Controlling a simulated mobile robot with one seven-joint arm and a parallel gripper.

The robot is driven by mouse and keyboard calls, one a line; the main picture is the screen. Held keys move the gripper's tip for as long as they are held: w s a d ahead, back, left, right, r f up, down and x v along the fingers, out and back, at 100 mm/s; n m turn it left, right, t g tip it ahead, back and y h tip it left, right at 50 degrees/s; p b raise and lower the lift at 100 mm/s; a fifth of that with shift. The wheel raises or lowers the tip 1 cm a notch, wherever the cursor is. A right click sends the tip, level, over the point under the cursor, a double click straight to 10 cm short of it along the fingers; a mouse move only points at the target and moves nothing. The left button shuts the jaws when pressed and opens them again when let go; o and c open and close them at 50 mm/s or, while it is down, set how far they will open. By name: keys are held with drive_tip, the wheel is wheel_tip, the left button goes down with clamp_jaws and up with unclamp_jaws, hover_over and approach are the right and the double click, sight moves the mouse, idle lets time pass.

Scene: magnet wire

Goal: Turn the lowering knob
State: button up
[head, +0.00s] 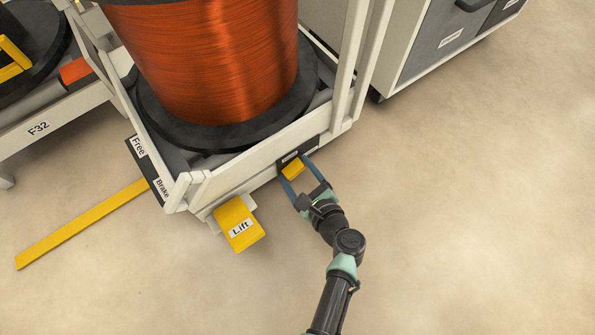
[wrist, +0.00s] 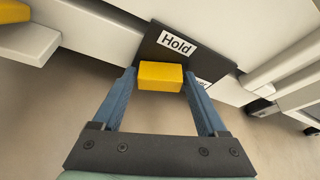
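The lowering knob (head: 293,171) is a yellow block on a dark plate (wrist: 150,48) low on the front of the white frame. In the wrist view the knob (wrist: 160,76) lies crosswise, below a "Hold" label (wrist: 177,43). A second label at its lower right is mostly hidden; only its last letters show. My gripper (head: 293,166) reaches the knob from the front. In the wrist view its blue fingers (wrist: 161,78) stand on either side of the knob, very close to its ends. They look open around it; firm contact cannot be made out.
The frame holds a large copper-wire spool (head: 215,60). A yellow "Lift" pedal (head: 239,224) sticks out left of my gripper, and a long yellow bar (head: 80,224) lies further left. A grey cabinet (head: 440,45) stands at the upper right. The floor at right is clear.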

drive_tip(key=c, duration=1)
drive_tip(key=shift+r+m+g+y+p, duration=0.3)
drive_tip(key=shift+m+y+p, duration=0.2)
drive_tip(key=shift+m+p, duration=0.5)
drive_tip(key=shift+o, duration=0.2)
drive_tip(key=shift+f+m+g+y+p, duration=0.3)
drive_tip(key=shift+m+y+p, duration=0.1)
drive_tip(key=shift+m+p, duration=0.15)
drive_tip(key=o, duration=1.4)
drive_tip(key=shift+c, duration=0.2)
